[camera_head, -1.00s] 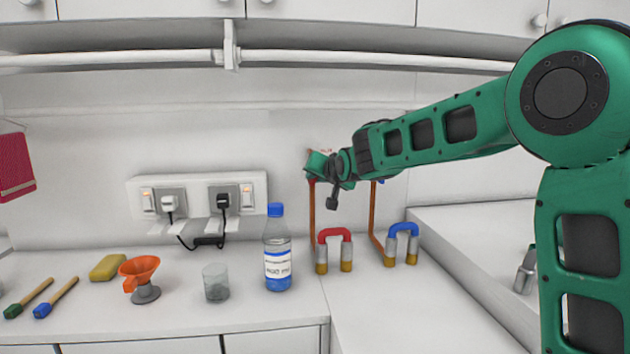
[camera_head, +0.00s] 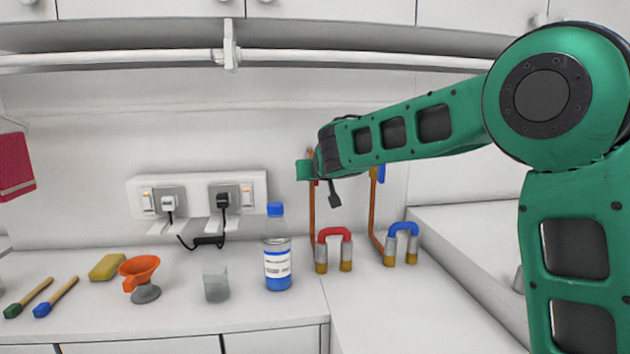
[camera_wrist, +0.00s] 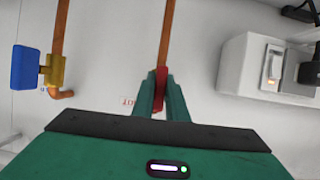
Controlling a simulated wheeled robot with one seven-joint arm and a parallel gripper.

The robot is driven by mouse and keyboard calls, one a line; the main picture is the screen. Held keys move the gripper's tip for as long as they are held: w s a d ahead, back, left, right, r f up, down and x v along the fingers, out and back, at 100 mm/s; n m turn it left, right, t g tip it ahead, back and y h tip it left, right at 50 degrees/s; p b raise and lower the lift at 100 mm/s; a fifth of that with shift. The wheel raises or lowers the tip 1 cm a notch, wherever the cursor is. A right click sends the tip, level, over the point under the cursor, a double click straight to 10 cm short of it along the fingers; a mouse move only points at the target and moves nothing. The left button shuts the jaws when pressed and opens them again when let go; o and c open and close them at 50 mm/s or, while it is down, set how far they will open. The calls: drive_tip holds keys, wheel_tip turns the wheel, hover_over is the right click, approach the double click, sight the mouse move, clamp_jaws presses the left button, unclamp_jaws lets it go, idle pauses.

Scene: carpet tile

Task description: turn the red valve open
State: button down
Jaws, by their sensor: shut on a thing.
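The red valve handle (camera_wrist: 160,84) shows in the wrist view between the two green fingers of my gripper (camera_wrist: 161,97), which is shut on it. The valve sits on a copper pipe (camera_wrist: 167,40) that runs along the wall. In the head view my gripper (camera_head: 305,170) is at the top of the left copper pipe (camera_head: 312,215), and my wrist hides most of the valve. A blue valve handle (camera_wrist: 25,67) on a brass body stands apart on the other copper pipe, and it also shows in the head view (camera_head: 381,173).
A wall socket panel (camera_head: 150,185) is left of the pipes.

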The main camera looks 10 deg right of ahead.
drive_tip(key=shift+d, duration=0.1)
drive_tip(key=c, duration=1.8)
unclamp_jaws()
drive_tip(key=shift+o, duration=0.2)
drive_tip(key=shift+s+r, duration=0.1)
drive_tip(key=v, duration=1)
drive_tip(key=shift+s, duration=0.2)
